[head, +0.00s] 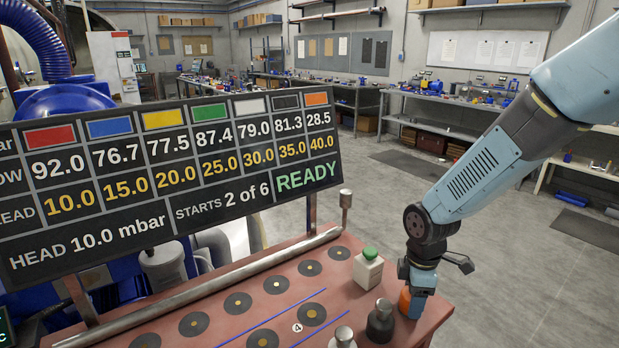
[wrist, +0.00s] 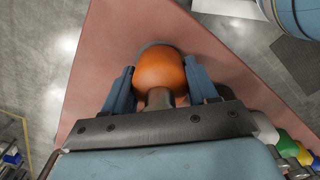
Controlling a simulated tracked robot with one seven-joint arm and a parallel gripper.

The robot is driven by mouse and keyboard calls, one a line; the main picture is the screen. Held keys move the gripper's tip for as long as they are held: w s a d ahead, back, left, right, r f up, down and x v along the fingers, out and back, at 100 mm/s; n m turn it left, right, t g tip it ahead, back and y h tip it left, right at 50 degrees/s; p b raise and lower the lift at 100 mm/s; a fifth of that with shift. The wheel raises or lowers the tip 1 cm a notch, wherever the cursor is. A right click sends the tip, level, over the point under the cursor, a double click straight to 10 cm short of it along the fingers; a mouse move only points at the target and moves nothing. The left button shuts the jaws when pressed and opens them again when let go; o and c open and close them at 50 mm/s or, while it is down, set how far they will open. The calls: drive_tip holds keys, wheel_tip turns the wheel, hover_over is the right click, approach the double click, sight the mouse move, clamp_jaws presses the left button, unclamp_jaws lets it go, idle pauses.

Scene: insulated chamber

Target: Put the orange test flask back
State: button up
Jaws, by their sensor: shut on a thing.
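The orange test flask (wrist: 162,76) sits between the two fingers of my gripper (wrist: 162,88) in the wrist view, its round orange top facing the camera. In the head view my gripper (head: 417,283) points down at the right end of the reddish table (head: 330,270), shut on the orange flask (head: 405,301), which is partly hidden behind it. I cannot tell whether the flask's base touches the table. The display board (head: 170,180) shows 28.5 over 40.0 under orange, "HEAD 10.0 mbar", "STARTS 2 of 6" and "READY".
A grey top (head: 342,338) shows at the bottom edge. Dark round spots (head: 312,314) and a long bar (head: 200,290) lie on the table.

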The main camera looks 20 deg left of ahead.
drive_tip(key=shift+f, duration=0.2)
drive_tip(key=o, duration=1.3)
wheel_tip(320, 180, up, 12)
drive_tip(key=shift+r, duration=0.2)
